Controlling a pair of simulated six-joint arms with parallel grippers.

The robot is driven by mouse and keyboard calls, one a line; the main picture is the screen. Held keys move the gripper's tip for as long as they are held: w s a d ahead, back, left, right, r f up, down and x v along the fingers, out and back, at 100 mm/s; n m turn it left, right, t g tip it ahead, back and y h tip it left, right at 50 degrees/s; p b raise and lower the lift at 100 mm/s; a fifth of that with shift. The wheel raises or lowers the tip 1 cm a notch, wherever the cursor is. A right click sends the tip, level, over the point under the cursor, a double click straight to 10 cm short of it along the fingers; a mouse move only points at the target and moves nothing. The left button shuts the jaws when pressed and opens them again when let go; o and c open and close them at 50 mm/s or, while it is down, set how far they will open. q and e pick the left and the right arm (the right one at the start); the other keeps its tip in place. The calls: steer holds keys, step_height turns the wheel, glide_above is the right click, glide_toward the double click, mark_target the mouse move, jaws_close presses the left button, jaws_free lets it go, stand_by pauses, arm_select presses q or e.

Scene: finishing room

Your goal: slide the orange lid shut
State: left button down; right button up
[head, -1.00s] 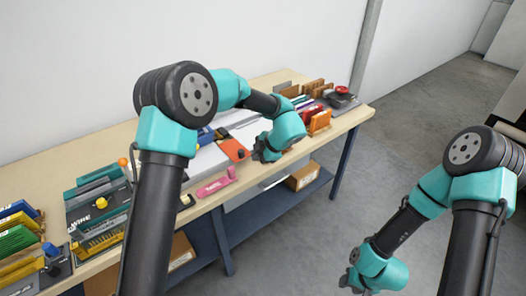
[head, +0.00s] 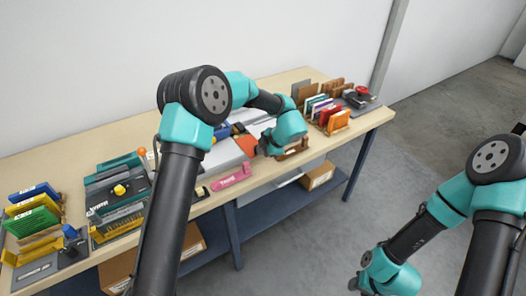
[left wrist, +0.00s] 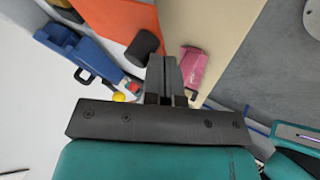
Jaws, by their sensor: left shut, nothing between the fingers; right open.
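The orange lid (head: 246,146) lies flat on the bench, partly hidden by my left gripper in the head view. In the left wrist view the orange lid (left wrist: 115,18) is at the top, with a dark round knob (left wrist: 146,43) at its edge. My left gripper (head: 261,148) is at the lid's right side. In its wrist view the fingers (left wrist: 163,65) are shut and empty, close beside the knob; I cannot tell whether they touch it. My right gripper (head: 358,286) is open and empty, low at the front right, away from the bench.
A pale grey case (head: 222,156) is left of the lid, with a blue tool (left wrist: 85,58) near it. A pink object (head: 232,178) lies at the bench's front edge. Upright coloured boards (head: 325,112) stand to the right. Several racks and fixtures (head: 118,190) fill the left.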

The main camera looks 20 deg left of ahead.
mark_target(244, 144)
arm_select(q)
steer(key=w+a, duration=0.8)
steer(key=a, duration=0.1)
steer(key=shift+w, duration=0.15)
steer(key=shift+a+r, duration=0.1)
steer(key=s+d, duration=0.3)
steer(key=shift+s, duration=0.15)
steer(key=v, duration=1)
steer(key=shift+s+a, duration=0.1)
